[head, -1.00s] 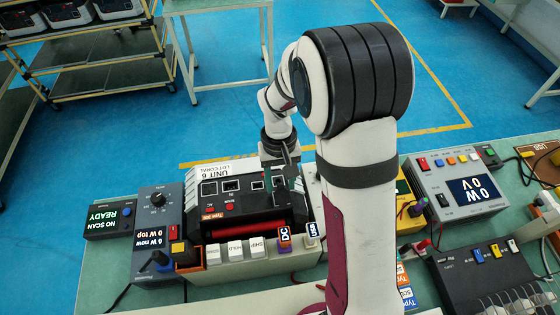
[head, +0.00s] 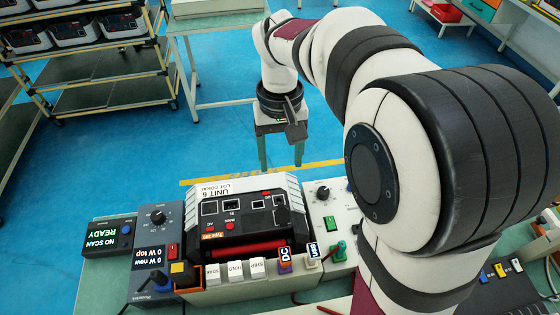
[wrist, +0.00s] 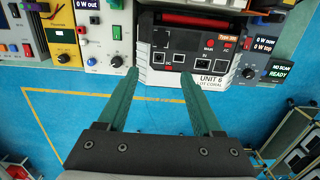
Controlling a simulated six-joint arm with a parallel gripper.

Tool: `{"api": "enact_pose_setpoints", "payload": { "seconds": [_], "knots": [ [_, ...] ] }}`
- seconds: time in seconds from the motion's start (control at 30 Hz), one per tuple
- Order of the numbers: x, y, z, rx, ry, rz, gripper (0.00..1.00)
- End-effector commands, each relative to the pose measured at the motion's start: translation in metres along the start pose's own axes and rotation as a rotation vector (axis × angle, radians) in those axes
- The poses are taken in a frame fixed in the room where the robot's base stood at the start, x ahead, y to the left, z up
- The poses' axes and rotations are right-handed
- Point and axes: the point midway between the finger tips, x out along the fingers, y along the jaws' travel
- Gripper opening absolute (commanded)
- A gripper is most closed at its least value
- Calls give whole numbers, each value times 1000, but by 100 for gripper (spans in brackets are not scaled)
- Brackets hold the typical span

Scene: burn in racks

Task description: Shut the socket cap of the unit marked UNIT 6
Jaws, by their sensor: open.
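UNIT 6 (head: 222,196) is a white and black box with a row of sockets, standing on the bench. It also shows in the wrist view (wrist: 211,80), upper middle, label towards me. A dark flap, seemingly the socket cap (head: 282,215), is at the right-hand socket in the head view; its exact angle is hard to tell. My gripper (head: 281,160) is open and empty, beyond the unit's far side and apart from it. In the wrist view its green fingers (wrist: 160,75) point towards the unit's socket end, with nothing between them.
A grey meter box (head: 158,235) stands left of the unit, and a white box with a knob (head: 323,205) stands to its right. Blue floor (head: 220,140) lies clear beyond the bench.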

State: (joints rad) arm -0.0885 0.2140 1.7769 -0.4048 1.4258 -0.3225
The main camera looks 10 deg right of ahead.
Motion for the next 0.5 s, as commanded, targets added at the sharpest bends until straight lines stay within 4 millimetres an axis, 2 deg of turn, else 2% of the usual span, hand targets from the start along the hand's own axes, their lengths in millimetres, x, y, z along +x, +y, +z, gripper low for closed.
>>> {"api": "enact_pose_setpoints", "payload": {
  "seconds": [0.07, 0.17, 0.27, 0.5],
  "knots": [
    [-6, 0, 9, 0, 47, -2, 67],
    [2, 0, 9, 0, 53, -1, 67],
    [24, 0, 9, 0, 49, -1, 67],
    [97, 0, 6, 0, 46, -1, 67]
  ]
}}
